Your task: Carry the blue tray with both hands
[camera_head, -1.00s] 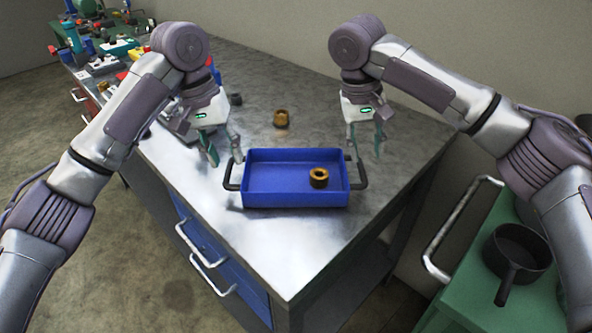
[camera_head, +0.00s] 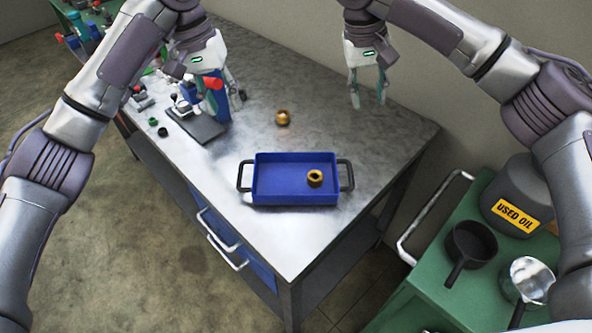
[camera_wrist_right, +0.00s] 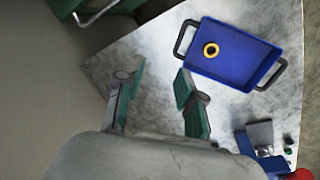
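The blue tray (camera_head: 280,197) lies flat on the metal workbench, with a dark handle at each short end. A brass ring (camera_head: 315,178) sits inside it, right of the middle. The tray also shows in the right wrist view (camera_wrist_right: 228,62), upper right. My left gripper (camera_head: 228,100) is above the bench, behind and left of the tray, apart from it; its fingers are partly hidden against the clutter. My right gripper (camera_head: 368,98) is behind and right of the tray, apart from it. Its fingers stand apart and empty in the right wrist view (camera_wrist_right: 160,100).
A second brass piece (camera_head: 283,117) stands on the workbench (camera_head: 240,225) behind the tray. Tools and small parts fill the bench's left side. A green cart (camera_head: 425,290) at right holds a black pan (camera_head: 470,240) and a used oil can (camera_head: 515,195). The bench right of the tray is clear.

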